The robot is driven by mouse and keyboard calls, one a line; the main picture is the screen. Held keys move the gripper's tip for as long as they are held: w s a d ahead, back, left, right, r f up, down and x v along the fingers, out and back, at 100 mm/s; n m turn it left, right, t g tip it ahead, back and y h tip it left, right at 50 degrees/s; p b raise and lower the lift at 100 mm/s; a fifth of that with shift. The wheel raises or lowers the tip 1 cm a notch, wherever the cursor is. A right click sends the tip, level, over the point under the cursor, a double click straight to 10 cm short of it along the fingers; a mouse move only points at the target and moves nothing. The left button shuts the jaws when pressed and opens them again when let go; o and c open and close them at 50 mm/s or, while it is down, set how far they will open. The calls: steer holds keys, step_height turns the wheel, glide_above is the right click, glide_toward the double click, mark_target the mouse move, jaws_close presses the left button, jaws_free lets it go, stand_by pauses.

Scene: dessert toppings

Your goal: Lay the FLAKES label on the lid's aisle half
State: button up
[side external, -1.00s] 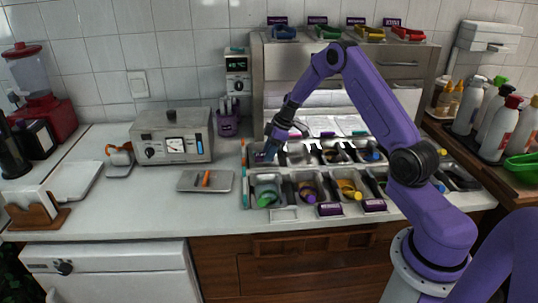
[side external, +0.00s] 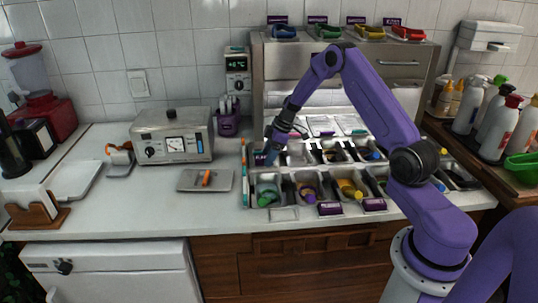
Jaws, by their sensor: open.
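My gripper (side external: 267,161) points down over the back left corner of the topping station and is open. A small dark purple label with pale lettering (side external: 259,157) lies on the back left compartment, right beside the fingertips; its text is too small to read. Whether the fingers touch it, I cannot tell. Two more purple labels, one in the middle (side external: 330,209) and one to its right (side external: 374,204), sit along the station's front edge. The lid and its aisle half cannot be made out clearly, since the gripper covers part of that corner.
Open metal bins with coloured scoops, such as a green one (side external: 267,196) and a yellow one (side external: 350,189), fill the front row. A steel cabinet (side external: 384,72) stands behind. The counter (side external: 140,212) at front left is clear.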

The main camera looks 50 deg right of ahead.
steer(key=v, duration=1.2)
steer(key=s+a+r+n+g, duration=0.1)
steer(key=s+a+r, duration=0.1)
steer(key=s+a, duration=0.45)
steer(key=s+a+r+g, duration=0.1)
steer(key=s+a+r, duration=0.15)
steer(key=a, duration=0.75)
steer(key=s+a+r+n+g, duration=0.1)
steer(key=s+a, duration=0.5)
steer(key=a, duration=0.2)
steer(key=s+a+n+h, duration=0.1)
steer(key=s+h, duration=0.1)
steer(key=s, duration=2)
steer(key=shift+s+a+r+n+h, duration=0.3)
steer(key=shift+s+h, duration=0.05)
steer(key=shift+h, duration=0.05)
